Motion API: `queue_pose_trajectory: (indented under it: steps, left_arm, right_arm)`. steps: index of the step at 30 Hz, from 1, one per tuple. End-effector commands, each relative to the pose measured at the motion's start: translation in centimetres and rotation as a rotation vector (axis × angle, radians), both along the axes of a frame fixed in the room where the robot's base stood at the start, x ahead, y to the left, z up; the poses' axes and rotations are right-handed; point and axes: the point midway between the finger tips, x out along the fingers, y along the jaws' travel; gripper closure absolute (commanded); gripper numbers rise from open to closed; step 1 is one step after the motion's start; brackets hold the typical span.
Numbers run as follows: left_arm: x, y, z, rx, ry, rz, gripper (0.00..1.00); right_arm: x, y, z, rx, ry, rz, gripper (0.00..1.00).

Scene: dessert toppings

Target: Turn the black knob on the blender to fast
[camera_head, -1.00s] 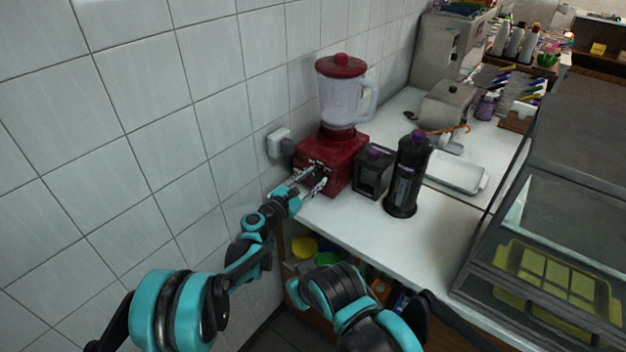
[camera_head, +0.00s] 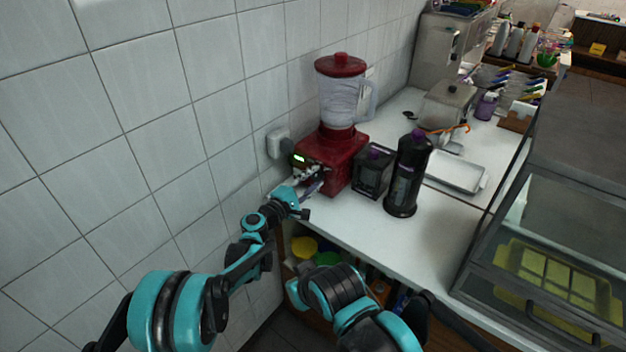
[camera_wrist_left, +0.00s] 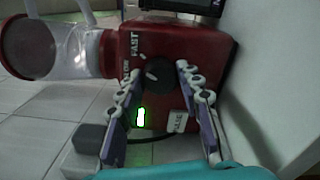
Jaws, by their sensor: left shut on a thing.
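The red blender (camera_head: 335,158) with its clear jug stands on the white counter by the tiled wall. In the left wrist view its red base (camera_wrist_left: 205,45) appears turned sideways. The black knob (camera_wrist_left: 158,73) lies between my left gripper's fingertips (camera_wrist_left: 159,72), and the gripper is shut on it. A pale mark shows on the knob's left side in that view, near the SLOW label; the FAST label (camera_wrist_left: 136,40) is above. A green light (camera_wrist_left: 141,117) glows on the panel. In the head view my left gripper (camera_head: 312,183) is at the blender's front. My right gripper is not in view.
A black box-shaped container (camera_head: 373,172) and a dark bottle with a purple cap (camera_head: 407,175) stand right of the blender. A wall socket (camera_head: 279,142) is at its left. A glass case (camera_head: 560,240) stands at the right. The front counter is clear.

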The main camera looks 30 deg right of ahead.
Motion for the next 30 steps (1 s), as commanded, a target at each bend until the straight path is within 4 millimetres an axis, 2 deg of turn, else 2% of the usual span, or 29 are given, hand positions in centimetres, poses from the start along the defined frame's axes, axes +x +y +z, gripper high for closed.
queue_pose_trajectory:
  steps: [12,30]
  left_arm:
    - [-0.04,-0.02,-0.09,0.083,-0.197,-0.001,0.93]
    - [-0.05,-0.02,-0.11,0.097,-0.234,-0.001,0.93]
  right_arm:
    - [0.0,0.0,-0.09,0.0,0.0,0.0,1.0]
    - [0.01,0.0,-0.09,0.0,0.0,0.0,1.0]
